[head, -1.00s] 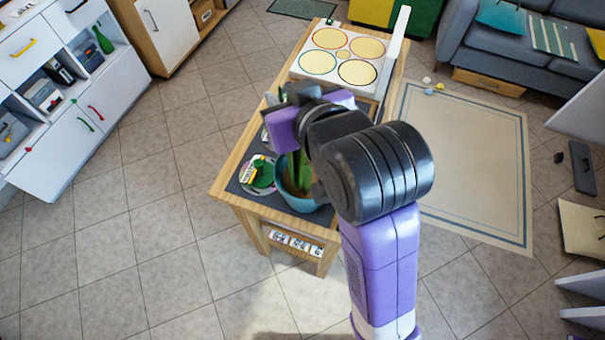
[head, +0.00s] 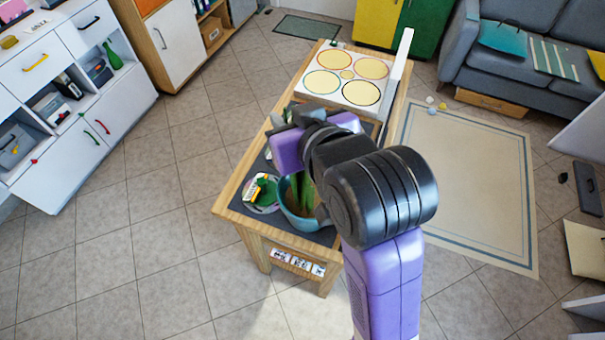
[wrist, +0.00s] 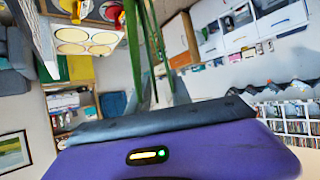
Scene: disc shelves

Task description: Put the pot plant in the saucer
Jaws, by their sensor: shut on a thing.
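The pot plant (head: 297,216) is a blue pot with brown soil and long green leaves, at the near end of the dark mat on the wooden table. My gripper (head: 312,138) is above the pot, among the upper leaves, and is shut on the plant. The wrist hides part of the pot and leaves. Green leaves (wrist: 134,45) also run up between the fingers in the wrist view. A round pale plate (head: 252,205) left of the pot carries a green thing and a small yellow box; I cannot tell whether it is the saucer.
The wooden table (head: 233,205) has a white board (head: 312,72) with several ringed circles at its far end. A tall white panel (head: 396,72) stands at its right edge. Tiled floor is free on the left; a rug (head: 465,160) lies on the right.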

